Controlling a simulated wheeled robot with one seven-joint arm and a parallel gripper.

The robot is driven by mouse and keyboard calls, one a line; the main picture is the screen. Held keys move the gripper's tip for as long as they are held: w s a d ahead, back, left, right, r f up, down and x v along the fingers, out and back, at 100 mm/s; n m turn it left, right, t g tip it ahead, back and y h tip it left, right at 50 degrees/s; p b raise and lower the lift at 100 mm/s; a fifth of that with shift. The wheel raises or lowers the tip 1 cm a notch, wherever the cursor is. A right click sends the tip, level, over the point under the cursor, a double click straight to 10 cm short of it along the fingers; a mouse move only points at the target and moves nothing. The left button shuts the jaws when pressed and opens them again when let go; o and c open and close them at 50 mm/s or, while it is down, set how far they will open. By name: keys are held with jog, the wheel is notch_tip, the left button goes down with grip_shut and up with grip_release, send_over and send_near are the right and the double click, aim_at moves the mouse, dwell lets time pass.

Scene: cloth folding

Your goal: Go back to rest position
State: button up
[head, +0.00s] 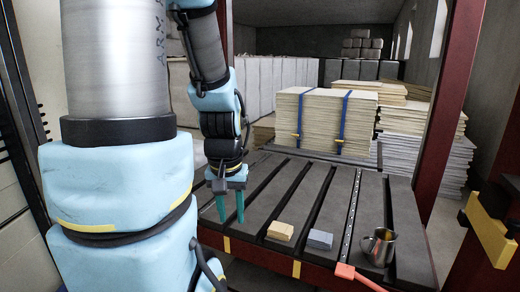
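My gripper (231,219) hangs at the end of my arm, left of centre in the head view. Its two teal fingers point down over the left part of the dark slatted table (310,200). The fingers stand apart with nothing visible between them. A small tan block-like item (280,231) lies on the table to the right of the gripper, apart from it. A grey-blue block-like item (320,240) lies further right. I cannot tell whether these two are folded cloths.
A metal cup (374,248) stands near the table's front right. An orange-red item (346,271) lies at the front edge. Stacked boards with blue straps (318,122) rise behind the table. Red posts (452,100) stand at the right. The table's middle is clear.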

notch_tip(320, 180, up, 17)
jog(key=p, duration=1.4)
jog(key=shift+f, duration=0.15)
jog(key=shift+o, duration=0.2)
